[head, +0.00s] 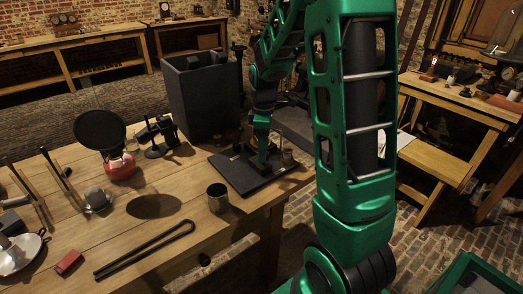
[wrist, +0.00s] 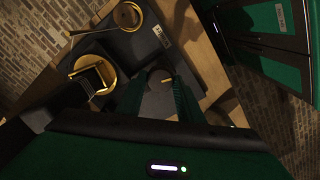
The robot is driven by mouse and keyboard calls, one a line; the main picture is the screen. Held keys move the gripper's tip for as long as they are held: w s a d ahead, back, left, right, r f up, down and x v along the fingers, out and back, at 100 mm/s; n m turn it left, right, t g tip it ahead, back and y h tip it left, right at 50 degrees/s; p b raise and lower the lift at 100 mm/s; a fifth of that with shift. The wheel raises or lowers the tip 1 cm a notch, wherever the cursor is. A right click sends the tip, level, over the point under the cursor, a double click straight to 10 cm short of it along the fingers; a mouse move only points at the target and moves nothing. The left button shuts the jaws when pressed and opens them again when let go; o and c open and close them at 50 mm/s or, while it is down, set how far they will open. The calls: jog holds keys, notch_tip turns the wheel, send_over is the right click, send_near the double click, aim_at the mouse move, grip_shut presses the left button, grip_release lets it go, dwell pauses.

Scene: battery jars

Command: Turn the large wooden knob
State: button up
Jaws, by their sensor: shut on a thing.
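My gripper (head: 262,162) is low over the black base board (head: 232,176) at the right end of the workbench. In the wrist view my gripper's two green fingers (wrist: 159,98) are closed around a dim, greyish-brown thing. It is probably the large wooden knob (wrist: 158,104), but shadow and the fingers hide most of its shape. A small brass part (wrist: 161,76) shows just beyond it. In the wrist view a round brown disc with a gold rim (wrist: 128,16) and a brass ring-shaped fitting (wrist: 91,72) stand apart from the fingers.
A tall dark box (head: 198,95) stands behind the board. A metal cup (head: 217,198) is at its front left. Black tongs (head: 145,250), a red burner (head: 119,166) and a red block (head: 69,262) lie farther left. The bench edge is close on the right.

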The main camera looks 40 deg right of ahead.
jog(key=shift+w+d+r, duration=0.1)
jog(key=shift+w+r, duration=0.05)
jog(key=shift+w, duration=0.1)
jog(key=o, duration=1.1)
jog(key=shift+c, duration=0.2)
jog(key=shift+s, duration=0.1)
notch_tip(320, 180, up, 10)
jog(key=shift+r, duration=0.25)
